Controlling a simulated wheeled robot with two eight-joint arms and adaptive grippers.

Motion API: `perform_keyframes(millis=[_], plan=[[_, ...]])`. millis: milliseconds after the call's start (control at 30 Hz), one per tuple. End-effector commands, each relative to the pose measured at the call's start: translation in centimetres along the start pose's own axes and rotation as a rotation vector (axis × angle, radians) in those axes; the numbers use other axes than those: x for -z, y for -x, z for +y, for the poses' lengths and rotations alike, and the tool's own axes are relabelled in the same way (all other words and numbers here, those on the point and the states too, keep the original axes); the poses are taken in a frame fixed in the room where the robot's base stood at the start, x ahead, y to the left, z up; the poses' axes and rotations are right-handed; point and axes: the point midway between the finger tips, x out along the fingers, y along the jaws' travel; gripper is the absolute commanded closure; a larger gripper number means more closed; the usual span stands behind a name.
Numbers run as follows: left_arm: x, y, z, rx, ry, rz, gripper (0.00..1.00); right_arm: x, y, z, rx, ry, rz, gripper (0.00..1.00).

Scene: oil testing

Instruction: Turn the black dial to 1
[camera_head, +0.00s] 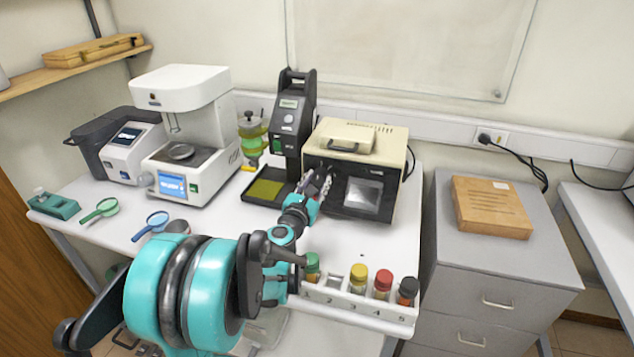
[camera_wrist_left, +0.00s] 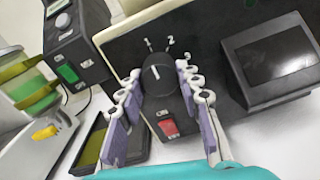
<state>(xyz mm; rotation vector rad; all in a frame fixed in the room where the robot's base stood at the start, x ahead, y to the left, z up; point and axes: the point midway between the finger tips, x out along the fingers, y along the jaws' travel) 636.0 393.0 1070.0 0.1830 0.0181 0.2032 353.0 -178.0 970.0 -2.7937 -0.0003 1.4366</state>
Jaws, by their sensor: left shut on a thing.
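The black dial (camera_wrist_left: 158,73) is on the dark front panel of a beige-topped device (camera_head: 407,150). In the left wrist view, numbers are printed around its upper side, and a short white mark shows on its face. I cannot tell exactly which number the mark points to. My left gripper (camera_wrist_left: 160,75) is shut on the dial, with one finger on each side of it. In the head view my left gripper (camera_head: 314,186) reaches the front panel and hides the dial. My right gripper is not in view.
A red switch (camera_wrist_left: 168,128) is just below the dial. A dark window (camera_head: 362,197) is to its right. A tall black instrument (camera_head: 292,112) with a tray (camera_head: 249,198) stands to the left. A rack (camera_head: 340,299) of colour-capped bottles lies at the front edge.

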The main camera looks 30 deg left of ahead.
Motion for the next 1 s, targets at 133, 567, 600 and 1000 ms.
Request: perform_keyframes(millis=[133,567,600,1000], plan=[[0.1,0.1,-0.1,0.001,0.004,0.0,0.94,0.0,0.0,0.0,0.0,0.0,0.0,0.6],[0.0,0.0,0.0,0.001,0.002,0.0,0.44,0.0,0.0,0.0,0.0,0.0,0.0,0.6],[0.0,0.0,0.0,0.001,0.002,0.0,0.44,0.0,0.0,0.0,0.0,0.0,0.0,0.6],[0.0,3.8,0.1,-0.001,0.002,0.0,0.44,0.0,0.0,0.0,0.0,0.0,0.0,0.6]])
